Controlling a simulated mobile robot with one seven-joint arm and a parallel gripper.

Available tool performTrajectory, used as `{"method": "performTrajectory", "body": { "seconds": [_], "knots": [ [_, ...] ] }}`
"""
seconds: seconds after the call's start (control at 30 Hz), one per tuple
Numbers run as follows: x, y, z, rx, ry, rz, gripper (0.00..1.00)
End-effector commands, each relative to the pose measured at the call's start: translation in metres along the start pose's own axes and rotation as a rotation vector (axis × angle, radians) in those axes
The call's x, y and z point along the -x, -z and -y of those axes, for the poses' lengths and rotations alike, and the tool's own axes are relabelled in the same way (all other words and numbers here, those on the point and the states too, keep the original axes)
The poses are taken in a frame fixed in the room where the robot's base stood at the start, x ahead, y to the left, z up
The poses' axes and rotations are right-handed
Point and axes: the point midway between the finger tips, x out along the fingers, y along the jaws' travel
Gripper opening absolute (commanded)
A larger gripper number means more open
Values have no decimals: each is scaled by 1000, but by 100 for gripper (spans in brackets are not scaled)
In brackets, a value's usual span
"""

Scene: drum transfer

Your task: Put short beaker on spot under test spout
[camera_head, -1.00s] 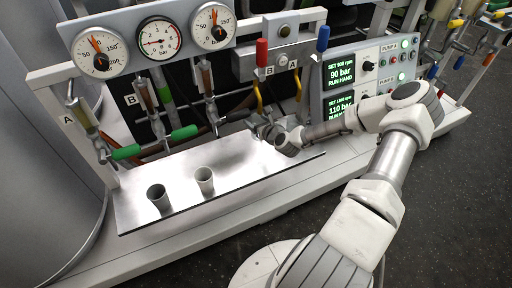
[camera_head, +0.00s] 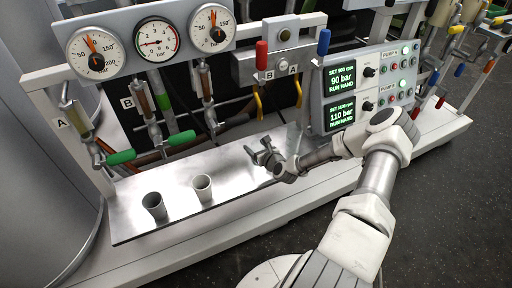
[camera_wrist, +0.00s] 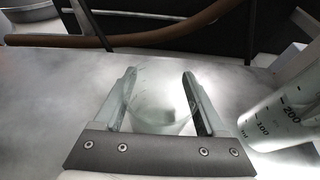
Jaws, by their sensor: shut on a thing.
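My gripper (camera_head: 262,155) is low over the right part of the metal tray (camera_head: 225,205). In the wrist view its two fingers (camera_wrist: 160,95) stand on either side of a clear glass beaker (camera_wrist: 160,115), which looks like the short one, and are shut on it. Its outline is faint, and I cannot tell whether it touches the tray. A clear beaker with marks 100 and 200 (camera_wrist: 275,118) stands to the right of the fingers. Two yellow curved spouts (camera_head: 259,102) hang below the block marked B and A. I cannot make out a marked spot.
Two grey cups (camera_head: 154,207) (camera_head: 202,188) stand on the tray's left part. Green-handled valves (camera_head: 121,157) and pipes hang above its back edge. A pump panel (camera_head: 368,85) stands at the back right. The tray is bare between the cups and my gripper.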

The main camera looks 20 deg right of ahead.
Motion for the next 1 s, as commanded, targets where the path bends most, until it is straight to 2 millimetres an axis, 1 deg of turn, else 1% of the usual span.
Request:
{"method": "performTrajectory", "body": {
  "seconds": [0.13, 0.17, 0.2, 0.3, 0.53, 0.67, 0.77, 1.0],
  "knots": [
    [-2, 5, 0, -1, 0, 0, 20],
    [-1, 4, 0, 0, 0, -1, 77],
    [-1, 3, 0, 0, 0, -1, 84],
    [-1, 3, 0, 0, 0, -1, 100],
    [-1, 3, 0, 0, 0, -1, 100],
    [1, -3, 0, 1, 0, 0, 100],
    [17, -2, 1, -3, 1, -2, 100],
    [71, -3, 1, -4, 3, -2, 100]
  ]
}}
